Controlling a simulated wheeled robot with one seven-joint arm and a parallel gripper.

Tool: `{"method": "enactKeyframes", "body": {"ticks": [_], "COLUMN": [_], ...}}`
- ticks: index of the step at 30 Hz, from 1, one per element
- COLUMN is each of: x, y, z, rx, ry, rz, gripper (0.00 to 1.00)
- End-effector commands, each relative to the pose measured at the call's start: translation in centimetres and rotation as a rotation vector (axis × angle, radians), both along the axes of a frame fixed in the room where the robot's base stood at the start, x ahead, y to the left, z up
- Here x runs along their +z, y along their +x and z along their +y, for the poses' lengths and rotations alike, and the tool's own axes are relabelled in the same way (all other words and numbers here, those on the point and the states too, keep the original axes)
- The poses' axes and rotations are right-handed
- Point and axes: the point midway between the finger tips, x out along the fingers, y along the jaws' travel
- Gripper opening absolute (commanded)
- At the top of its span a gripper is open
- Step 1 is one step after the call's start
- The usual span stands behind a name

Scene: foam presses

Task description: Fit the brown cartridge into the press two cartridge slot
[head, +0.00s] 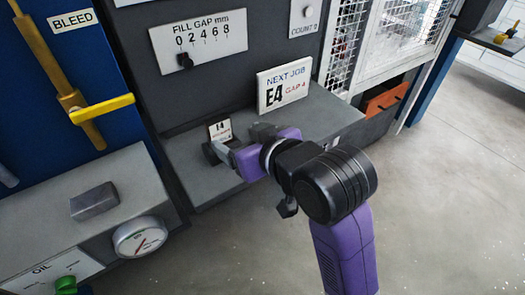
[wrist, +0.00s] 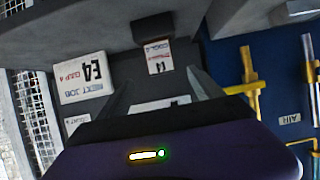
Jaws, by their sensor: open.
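My gripper (head: 240,146), with a purple body and grey fingers, is open low over the grey press ledge (head: 325,112). A small printed card (head: 220,130) is just beyond its fingers; the card (wrist: 158,57) also shows ahead of the fingers in the wrist view. I see nothing between the fingers. A dark block (wrist: 153,28) sits by the card in the wrist view; I cannot tell what it is. I cannot make out a brown cartridge for certain in either view. No cartridge slot, or number naming press two, can be read.
A white NEXT JOB E4 sign (head: 284,88) stands on the ledge right of my gripper. A FILL GAP scale (head: 198,42) is above. At left are a yellow lever (head: 102,108), a grey block (head: 94,201) and a gauge (head: 140,236). An orange-brown object (head: 385,102) lies under the mesh cage. The floor at right is clear.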

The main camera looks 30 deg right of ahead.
Motion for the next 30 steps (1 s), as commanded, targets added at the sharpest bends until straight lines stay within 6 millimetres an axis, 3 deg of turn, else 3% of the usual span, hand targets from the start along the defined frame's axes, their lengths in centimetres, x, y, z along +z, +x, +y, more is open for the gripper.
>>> {"method": "enactKeyframes", "body": {"ticks": [8, 14, 23, 30], "x": [-0.1, -3.2, -10.6, -14.3], "y": [-0.2, -1.6, -8.0, -15.2], "z": [0.0, -0.4, -1.1, -1.1], "rx": [0.0, 0.0, 0.01, 0.019], "ry": [0.0, -0.018, -0.051, -0.052], "rz": [0.001, -0.003, -0.046, -0.083], "gripper": [0.76, 0.76, 0.76, 0.76]}}
